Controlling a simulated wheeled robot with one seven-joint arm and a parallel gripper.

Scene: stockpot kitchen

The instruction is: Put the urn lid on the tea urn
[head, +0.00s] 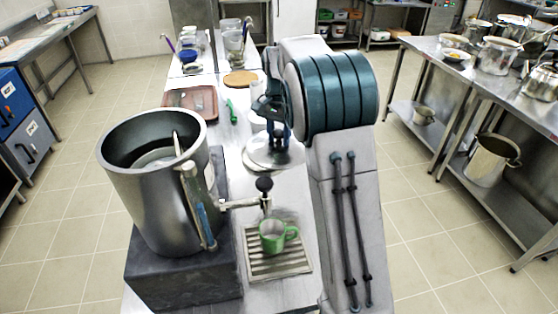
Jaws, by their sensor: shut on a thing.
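The tea urn (158,190) is a large grey metal cylinder with an open top, standing on a dark block at the left of the counter. Something pale with a thin handle shows inside it. Its tap is on the right side, above a drip tray. My gripper (276,143) is to the right of and behind the urn's rim, and is shut on the urn lid (259,160), a pale round disc. The lid is apart from the urn. The fingertips and the lid's knob are partly hidden by my arm.
A green mug (273,236) stands on the drip tray (262,262) below the tap. Behind are a reddish-brown tray (181,98), a green-handled utensil (231,112) and a round wooden board (240,79). Steel tables with pots (498,54) stand at the right.

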